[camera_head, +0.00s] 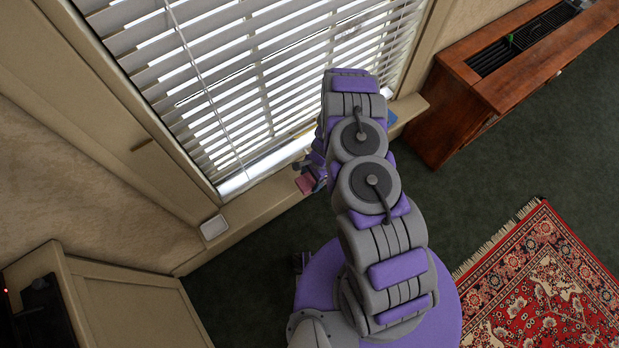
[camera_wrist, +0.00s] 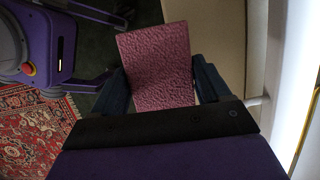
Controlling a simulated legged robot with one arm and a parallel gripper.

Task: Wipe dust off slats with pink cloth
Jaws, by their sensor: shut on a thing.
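The white slats (camera_head: 230,75) of a window blind hang at the upper left of the head view, tilted so that light shows between them. My gripper (camera_wrist: 163,90) is shut on the pink cloth (camera_wrist: 155,60), which sticks out flat beyond the dark fingers in the wrist view. In the head view a small part of the pink cloth (camera_head: 306,183) shows beside my arm, close to the sill below the blind. My arm hides most of the gripper there and the lower right part of the blind. Dust on the slats cannot be made out.
The window sill (camera_head: 265,207) runs below the blind, with a small white object (camera_head: 214,227) at its left end. A wooden cabinet (camera_head: 500,85) stands at the upper right. A beige cabinet (camera_head: 130,300) is at lower left. A red patterned rug (camera_head: 550,280) lies on open dark carpet.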

